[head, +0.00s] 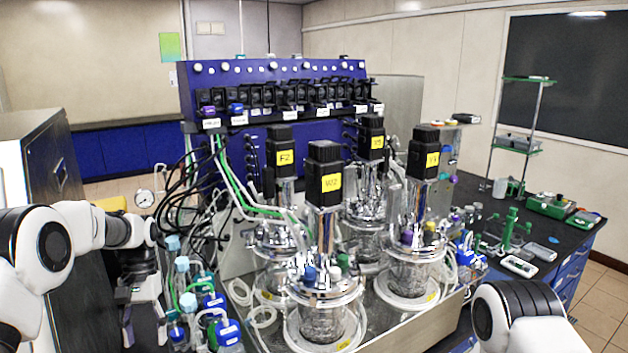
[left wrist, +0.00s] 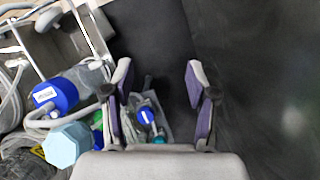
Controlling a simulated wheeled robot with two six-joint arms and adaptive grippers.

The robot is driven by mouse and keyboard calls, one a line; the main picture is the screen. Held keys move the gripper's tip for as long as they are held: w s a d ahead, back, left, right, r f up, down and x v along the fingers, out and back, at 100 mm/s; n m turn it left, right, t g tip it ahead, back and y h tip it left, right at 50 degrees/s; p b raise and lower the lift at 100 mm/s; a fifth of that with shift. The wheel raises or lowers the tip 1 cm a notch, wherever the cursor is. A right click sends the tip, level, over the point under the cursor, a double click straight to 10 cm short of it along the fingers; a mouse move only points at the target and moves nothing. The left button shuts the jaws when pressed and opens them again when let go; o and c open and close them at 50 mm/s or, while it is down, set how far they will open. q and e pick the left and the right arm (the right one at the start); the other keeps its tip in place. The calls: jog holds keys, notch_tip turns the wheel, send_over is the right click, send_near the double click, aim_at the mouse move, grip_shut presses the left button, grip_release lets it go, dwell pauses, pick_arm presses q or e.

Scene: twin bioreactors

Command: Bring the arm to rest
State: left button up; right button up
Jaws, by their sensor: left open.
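My left arm comes in from the left in the head view, with its gripper (head: 145,335) pointing down beside the bottles, over the dark bench at the left. In the left wrist view the left gripper (left wrist: 158,78) has its two fingers apart with nothing between the tips. Bottles with blue caps (left wrist: 62,94) lie to the left of and below the fingers there. Part of my right arm (head: 535,315) shows at the lower right of the head view; its gripper is out of frame.
Several glass bioreactor vessels (head: 325,290) with black motors stand on a metal tray in the middle. A blue control unit (head: 275,95) stands behind. Blue-capped bottles (head: 185,290) and tubing crowd near the left gripper. A dark bench with green tools (head: 508,230) is at the right.

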pick_arm(q)
jog(key=s+d+f, duration=0.2)
jog(key=s+f, duration=0.2)
jog(key=f, duration=0.4)
jog(key=s+d+f+t, duration=0.1)
jog(key=s+f, duration=0.3)
jog(key=f, duration=0.4)
jog(key=s+d+f+m+t, duration=0.1)
jog(key=s+d+f, duration=0.2)
jog(key=s+f, duration=0.2)
jog(key=shift+w+x, duration=0.15)
jog(key=shift+x, duration=0.65)
jog(key=shift+w+x, duration=0.2)
jog(key=shift+x, duration=0.6)
jog(key=s+d+f+t, duration=0.1)
jog(key=s, duration=0.9)
jog(key=s+d+f+t, duration=0.1)
jog(key=s+d+f, duration=0.1)
jog(key=s, duration=0.7)
notch_tip(320, 180, down, 13)
jog(key=b, duration=1.3)
jog(key=shift+s+m+y, duration=0.3)
jog(key=shift+s+y, duration=0.05)
jog(key=shift+y, duration=0.05)
pick_arm(e)
notch_tip(320, 180, down, 14)
jog(key=shift+w+r, duration=0.25)
jog(key=shift+w, duration=0.2)
